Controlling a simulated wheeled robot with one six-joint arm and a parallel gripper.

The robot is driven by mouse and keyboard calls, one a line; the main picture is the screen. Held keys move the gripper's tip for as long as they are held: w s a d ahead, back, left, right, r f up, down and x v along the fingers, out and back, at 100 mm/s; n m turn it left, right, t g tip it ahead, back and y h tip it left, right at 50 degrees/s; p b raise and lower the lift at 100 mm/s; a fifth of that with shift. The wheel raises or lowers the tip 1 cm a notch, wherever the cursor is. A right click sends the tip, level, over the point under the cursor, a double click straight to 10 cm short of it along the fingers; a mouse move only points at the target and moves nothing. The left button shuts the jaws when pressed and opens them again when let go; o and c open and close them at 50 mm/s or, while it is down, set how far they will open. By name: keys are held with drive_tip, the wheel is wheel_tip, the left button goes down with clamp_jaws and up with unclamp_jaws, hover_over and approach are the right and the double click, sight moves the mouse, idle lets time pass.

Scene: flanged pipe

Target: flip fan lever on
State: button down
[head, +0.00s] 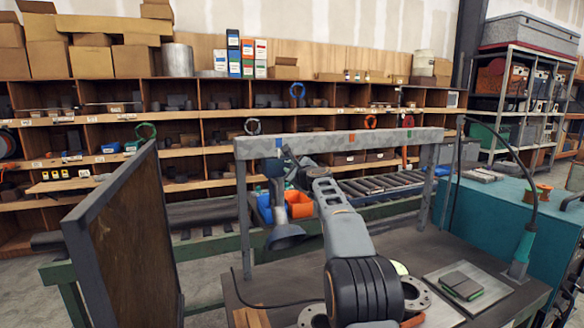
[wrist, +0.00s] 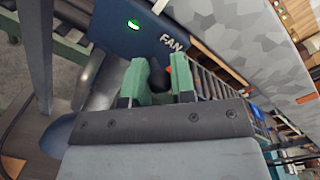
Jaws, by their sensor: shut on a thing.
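The blue fan box (wrist: 150,35) with its "FAN" label fills the upper middle of the wrist view, with a green light (wrist: 134,25) that looks lit. In the head view the fan unit (head: 272,168) hangs below the grey beam, with a round hood (head: 286,237) under it. The fan lever's black round knob (wrist: 158,78) sits between the green fingers of my gripper (wrist: 160,80), which are shut on it. In the head view my arm hides most of the gripper.
The grey beam (head: 340,142) crosses above the workbench (head: 400,250). A dark upright panel (head: 125,235) stands at the left. Orange and blue bins (head: 299,204) lie behind my arm; flanges (head: 416,294) lie on the bench.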

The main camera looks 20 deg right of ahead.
drive_tip(key=r+p, duration=0.1)
drive_tip(key=p, duration=0.1)
drive_tip(key=shift+g+p, duration=0.3)
drive_tip(key=shift+g, duration=0.1)
drive_tip(key=shift+w+p, duration=0.1)
drive_tip(key=shift+p, duration=0.35)
drive_tip(key=shift+f, duration=0.25)
drive_tip(key=c, duration=1)
unclamp_jaws()
drive_tip(key=shift+o, duration=0.2)
drive_tip(key=s+r+b, duration=0.1)
drive_tip(key=s+b, duration=0.4)
drive_tip(key=s, duration=0.8)
drive_tip(key=shift+s+d+r, duration=0.35)
drive_tip(key=shift+d, duration=0.05)
